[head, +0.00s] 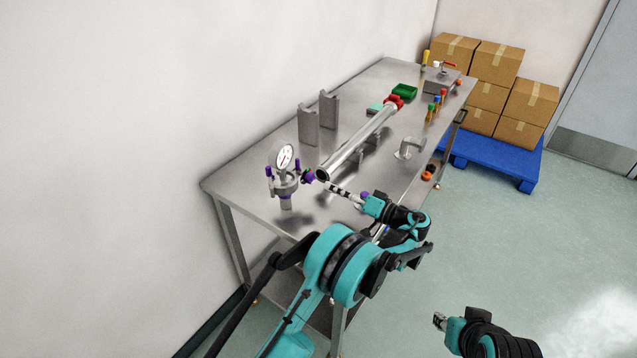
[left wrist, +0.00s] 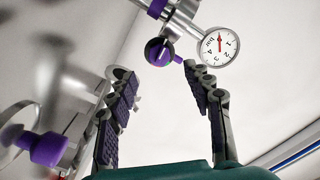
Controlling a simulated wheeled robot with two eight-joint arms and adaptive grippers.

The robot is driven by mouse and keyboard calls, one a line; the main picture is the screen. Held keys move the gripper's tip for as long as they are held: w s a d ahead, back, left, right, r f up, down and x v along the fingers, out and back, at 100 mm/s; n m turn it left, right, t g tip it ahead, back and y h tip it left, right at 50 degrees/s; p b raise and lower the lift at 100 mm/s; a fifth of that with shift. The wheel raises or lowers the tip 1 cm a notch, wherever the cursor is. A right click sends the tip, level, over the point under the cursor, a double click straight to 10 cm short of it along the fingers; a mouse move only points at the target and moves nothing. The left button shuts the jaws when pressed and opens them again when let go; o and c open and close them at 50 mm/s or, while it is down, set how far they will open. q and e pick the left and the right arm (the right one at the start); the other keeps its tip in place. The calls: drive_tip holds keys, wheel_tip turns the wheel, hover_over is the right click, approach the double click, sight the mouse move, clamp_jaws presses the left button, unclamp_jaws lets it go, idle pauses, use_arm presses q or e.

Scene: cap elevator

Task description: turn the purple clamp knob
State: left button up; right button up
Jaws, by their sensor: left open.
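The gauge fitting (head: 286,185) stands at the table's near left, with a white dial (head: 285,157) on top and purple parts around it. A purple knob (head: 308,175) sits on its right side. In the left wrist view a round dark-and-purple knob (left wrist: 158,52) shows beside the dial (left wrist: 215,46), just beyond the fingertips. My left gripper (head: 328,186) is open and empty, close to the right of the fitting; its spread fingers show in the left wrist view (left wrist: 160,82). Another purple knob (left wrist: 45,148) is outside the left finger. My right gripper (head: 439,320) is low at right, clear of the table.
A long steel tube (head: 355,144) lies across the steel table (head: 238,183), behind my left gripper. Two upright metal brackets (head: 308,125) stand near the wall. A steel elbow fitting (head: 408,148) is at right. Boxes (head: 531,98) on a blue pallet (head: 488,160) stand beyond.

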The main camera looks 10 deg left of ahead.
sight(311, 179)
use_arm(q)
drive_tip(key=b+x, duration=0.1)
drive_tip(key=x, duration=0.6)
drive_tip(key=shift+w+a+b, duration=0.15)
drive_tip(key=shift+a+b, duration=0.15)
drive_tip(key=shift+f, duration=0.1)
drive_tip(key=c, duration=1.2)
